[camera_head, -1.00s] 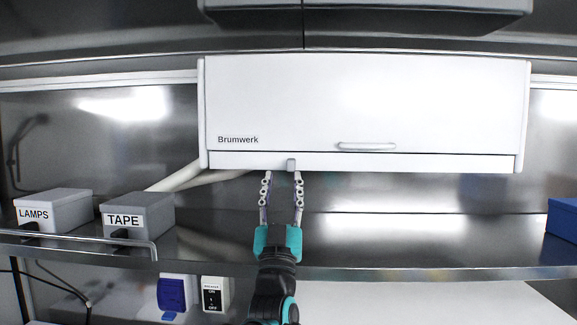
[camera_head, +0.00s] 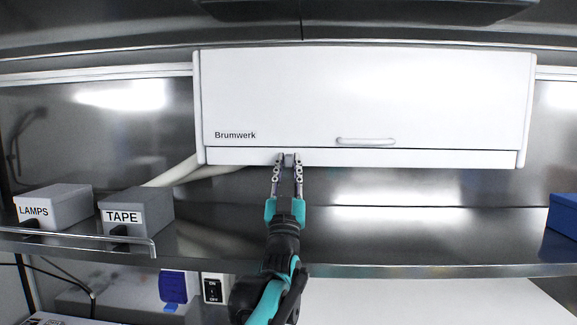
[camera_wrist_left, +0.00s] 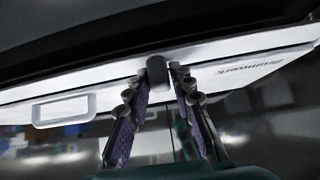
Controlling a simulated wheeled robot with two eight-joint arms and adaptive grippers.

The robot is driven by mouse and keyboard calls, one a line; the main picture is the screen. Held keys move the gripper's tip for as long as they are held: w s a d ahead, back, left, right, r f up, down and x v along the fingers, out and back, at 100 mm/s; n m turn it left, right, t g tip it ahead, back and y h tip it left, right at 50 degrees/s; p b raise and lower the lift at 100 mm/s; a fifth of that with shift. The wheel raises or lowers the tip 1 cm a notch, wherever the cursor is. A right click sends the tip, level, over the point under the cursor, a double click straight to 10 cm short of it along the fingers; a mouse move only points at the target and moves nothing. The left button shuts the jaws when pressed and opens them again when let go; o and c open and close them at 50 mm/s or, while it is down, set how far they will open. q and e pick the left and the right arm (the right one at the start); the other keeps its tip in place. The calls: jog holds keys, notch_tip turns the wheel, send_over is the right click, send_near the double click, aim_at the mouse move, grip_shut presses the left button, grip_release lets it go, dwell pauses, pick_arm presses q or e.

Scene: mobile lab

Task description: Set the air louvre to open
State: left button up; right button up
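The white Brumwerk unit (camera_head: 440,100) hangs on the back wall above the shelf. A small grey tab (camera_head: 289,159) stands out from the white strip (camera_head: 400,158) along its lower edge, left of the middle. I take this tab to be the louvre's control. My left gripper (camera_head: 288,158) points up at it, open, with one fingertip on each side. In the left wrist view the tab (camera_wrist_left: 157,71) sits between the tips of my left gripper (camera_wrist_left: 153,80), and a gap shows at least on one side. Contact cannot be told. My right gripper is out of view.
A bar handle (camera_head: 366,141) sits on the unit's front, right of the tab. The steel shelf (camera_head: 400,245) runs below, with a LAMPS box (camera_head: 62,207), a TAPE box (camera_head: 150,213) and a rail at left. A blue box (camera_head: 564,215) stands at far right.

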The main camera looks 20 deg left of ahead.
aim_at(290, 149)
pick_arm(q)
grip_shut()
jog(key=shift+r, duration=0.1)
jog(key=r+g+p, duration=0.1)
jog(key=g+p, duration=0.1)
jog(key=s+r+g+p, duration=0.1)
jog(key=g+p, duration=0.1)
jog(key=p, duration=0.1)
jog(key=shift+s+d+h, duration=0.1)
jog(key=shift+d+h, duration=0.05)
jog(key=shift+h, duration=0.25)
jog(key=shift+s+r+g+h+p, duration=0.1)
jog(key=shift+r+g+h+p, duration=0.1)
jog(key=shift+g+p, duration=0.45)
jog(key=shift+r+g+h+p, duration=0.15)
jog(key=shift+g+p, duration=0.35)
jog(key=shift+g, duration=0.25)
jog(key=o, duration=0.7)
grip_release()
jog(key=shift+c, duration=0.2)
